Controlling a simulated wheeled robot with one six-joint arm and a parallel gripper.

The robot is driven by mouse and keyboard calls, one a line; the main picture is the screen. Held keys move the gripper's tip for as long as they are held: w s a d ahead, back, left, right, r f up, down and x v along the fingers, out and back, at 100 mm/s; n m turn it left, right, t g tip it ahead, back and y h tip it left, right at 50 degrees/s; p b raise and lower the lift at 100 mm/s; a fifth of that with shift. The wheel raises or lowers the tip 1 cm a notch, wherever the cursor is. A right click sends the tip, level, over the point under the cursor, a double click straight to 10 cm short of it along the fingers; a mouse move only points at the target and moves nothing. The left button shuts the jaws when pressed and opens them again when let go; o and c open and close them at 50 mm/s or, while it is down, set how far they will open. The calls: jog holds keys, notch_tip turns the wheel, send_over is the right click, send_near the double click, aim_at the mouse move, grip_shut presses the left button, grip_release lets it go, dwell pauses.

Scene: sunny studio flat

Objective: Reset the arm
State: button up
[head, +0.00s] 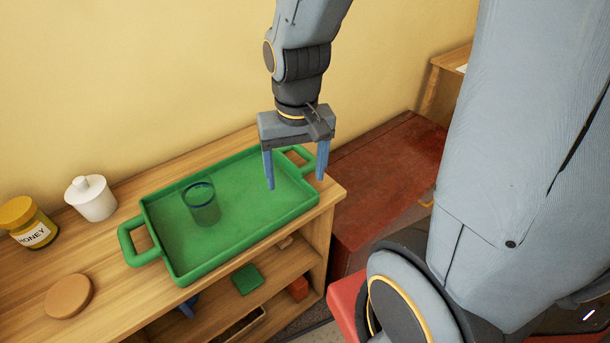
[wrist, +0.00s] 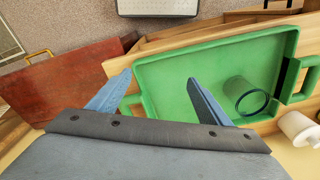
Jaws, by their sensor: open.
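My gripper (head: 296,180) hangs above the right end of the green tray (head: 170,250) in the head view, fingers pointing down. Its two blue fingers are spread apart with nothing between them. In the wrist view the fingers (wrist: 155,95) reach over the tray's near part. The tray lies on top of the wooden shelf unit. A clear glass (head: 204,212) stands in the left half of the tray, apart from the gripper. It also shows in the wrist view (wrist: 247,98), right of the fingers.
A white lidded pot (head: 91,199), a honey jar (head: 28,222) and a round wooden disc (head: 68,296) stand left of the tray. A red-brown chest (head: 385,175) is right of the shelf. A yellow wall rises behind. Lower shelves hold small items, including a green one (head: 247,279).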

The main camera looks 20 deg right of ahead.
jog(key=shift+s+d+f+n, duration=0.3)
jog(key=shift+s+d+n, duration=0.45)
jog(key=shift+n, duration=0.05)
